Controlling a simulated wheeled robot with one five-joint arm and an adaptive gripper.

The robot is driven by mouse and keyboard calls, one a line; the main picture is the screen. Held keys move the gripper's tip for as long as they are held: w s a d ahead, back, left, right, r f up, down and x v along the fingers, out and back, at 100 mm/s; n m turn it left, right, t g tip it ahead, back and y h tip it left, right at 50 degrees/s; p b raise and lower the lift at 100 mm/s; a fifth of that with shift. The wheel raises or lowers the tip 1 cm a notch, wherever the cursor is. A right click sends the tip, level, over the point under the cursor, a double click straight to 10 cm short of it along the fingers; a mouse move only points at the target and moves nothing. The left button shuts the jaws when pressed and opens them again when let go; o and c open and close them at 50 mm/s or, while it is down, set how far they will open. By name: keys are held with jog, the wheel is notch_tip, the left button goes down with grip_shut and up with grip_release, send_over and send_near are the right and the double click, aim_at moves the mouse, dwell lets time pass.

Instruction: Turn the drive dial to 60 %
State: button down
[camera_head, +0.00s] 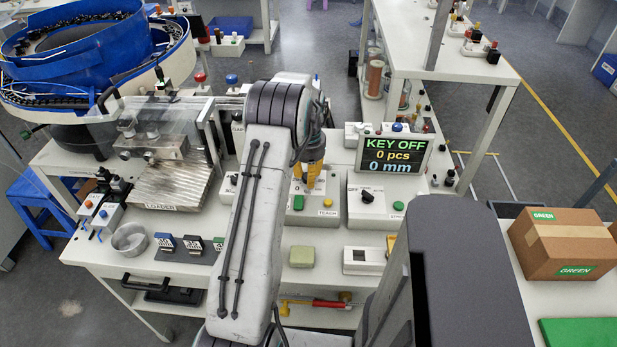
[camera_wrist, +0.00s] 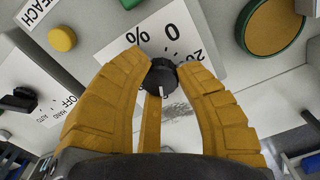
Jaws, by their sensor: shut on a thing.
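The drive dial (camera_wrist: 162,78) is a small black knob in the wrist view, with a white pointer line on the side towards my palm. Its white scale plate (camera_wrist: 190,40) shows "%", "0" and part of "20"; the rest of the scale is hidden. My gripper (camera_wrist: 160,68) has its yellow fingers closed around the dial, touching it from both sides. In the head view my gripper (camera_head: 307,184) reaches down onto the control box with the TEACH label, and its fingers hide the dial there. A display (camera_head: 393,155) reads "KEY OFF", "0 pcs" and "0 mm".
A yellow button (camera_wrist: 62,38) and a large green-rimmed button (camera_wrist: 271,24) sit close to my fingers. A box with a black selector (camera_head: 367,196) stands to the right. A blue bowl feeder (camera_head: 80,40) and a ribbed loader (camera_head: 172,187) are at left.

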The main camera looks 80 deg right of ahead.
jog(key=shift+a+f, duration=0.1)
jog(key=shift+f, duration=0.05)
jog(key=c, duration=0.9)
grip_release()
jog(key=shift+o, duration=0.2)
jog(key=shift+r, duration=0.2)
notch_tip(320, 180, up, 12)
jog(key=shift+f, duration=0.15)
dwell(0.3)
